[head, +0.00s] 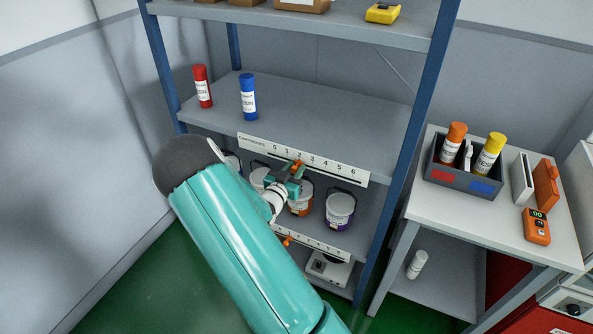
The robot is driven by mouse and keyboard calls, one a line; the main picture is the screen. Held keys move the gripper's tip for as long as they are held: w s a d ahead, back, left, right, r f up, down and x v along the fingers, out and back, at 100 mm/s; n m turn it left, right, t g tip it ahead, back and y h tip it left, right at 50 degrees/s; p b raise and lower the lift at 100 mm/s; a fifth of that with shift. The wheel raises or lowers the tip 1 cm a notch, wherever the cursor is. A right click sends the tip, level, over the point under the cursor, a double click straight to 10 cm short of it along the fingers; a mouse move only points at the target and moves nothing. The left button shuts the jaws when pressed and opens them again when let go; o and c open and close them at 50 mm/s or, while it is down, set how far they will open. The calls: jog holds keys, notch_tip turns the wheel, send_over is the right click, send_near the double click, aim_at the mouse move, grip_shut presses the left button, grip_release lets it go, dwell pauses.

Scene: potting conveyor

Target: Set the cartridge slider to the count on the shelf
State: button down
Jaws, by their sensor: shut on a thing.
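The cartridge slider scale (330,169) is a white strip numbered 0 to 6 on the front edge of the middle shelf. Its orange slider knob (297,165) shows just under the 2 to 3 part of the scale. My gripper (295,170) is shut on the knob, and its fingers partly cover it. On the shelf (320,110) above stand a red cartridge (202,86) and a blue cartridge (248,96), both upright and apart. The slider's exact number is hard to read.
Buckets (340,209) stand on the shelf below. A second scale (315,244) with an orange knob (286,240) is lower down. On the right table (480,215), a grey box (443,175) holds an orange and a yellow cartridge. A blue rack post (408,150) stands right of the scale.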

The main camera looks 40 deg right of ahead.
jog(key=c, duration=1.3)
grip_release()
jog(key=shift+o, duration=0.2)
jog(key=v, duration=1.3)
jog(key=shift+s+a, duration=0.2)
jog(key=shift+a, duration=0.1)
